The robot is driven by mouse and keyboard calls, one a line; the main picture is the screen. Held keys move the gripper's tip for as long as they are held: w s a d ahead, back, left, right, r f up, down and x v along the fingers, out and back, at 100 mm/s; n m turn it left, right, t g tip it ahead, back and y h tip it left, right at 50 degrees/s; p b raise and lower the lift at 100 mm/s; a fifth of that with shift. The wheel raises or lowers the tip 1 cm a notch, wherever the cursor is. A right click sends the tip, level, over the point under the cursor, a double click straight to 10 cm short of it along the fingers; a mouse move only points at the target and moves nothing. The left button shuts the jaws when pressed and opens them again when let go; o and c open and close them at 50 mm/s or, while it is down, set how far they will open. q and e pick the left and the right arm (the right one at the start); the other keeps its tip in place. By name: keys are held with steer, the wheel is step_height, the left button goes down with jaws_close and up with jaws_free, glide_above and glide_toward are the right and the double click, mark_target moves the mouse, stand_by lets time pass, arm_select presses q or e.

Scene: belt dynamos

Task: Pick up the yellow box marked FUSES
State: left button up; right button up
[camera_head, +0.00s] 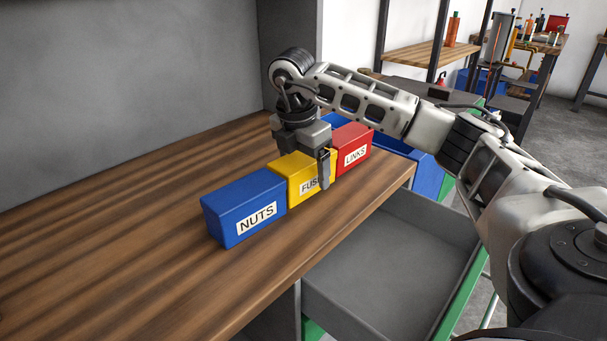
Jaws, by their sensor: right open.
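The yellow box marked FUSES (296,171) stands on the wooden bench top, between a blue box and a red box. Its label is partly covered by a finger of my right gripper (311,165). My right gripper points down over the yellow box and is open. One finger hangs in front of the box's labelled face; the other finger is hidden. I cannot tell whether the finger touches the box. My left gripper is not in view.
The blue NUTS box (243,208) and the red LINKS box (352,146) stand close on either side. The wooden bench top (110,240) is clear to the left. A grey open drawer (385,270) sits below the front edge. A grey wall stands behind.

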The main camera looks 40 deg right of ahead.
steer(key=c, duration=1.5)
steer(key=shift+r, duration=0.15)
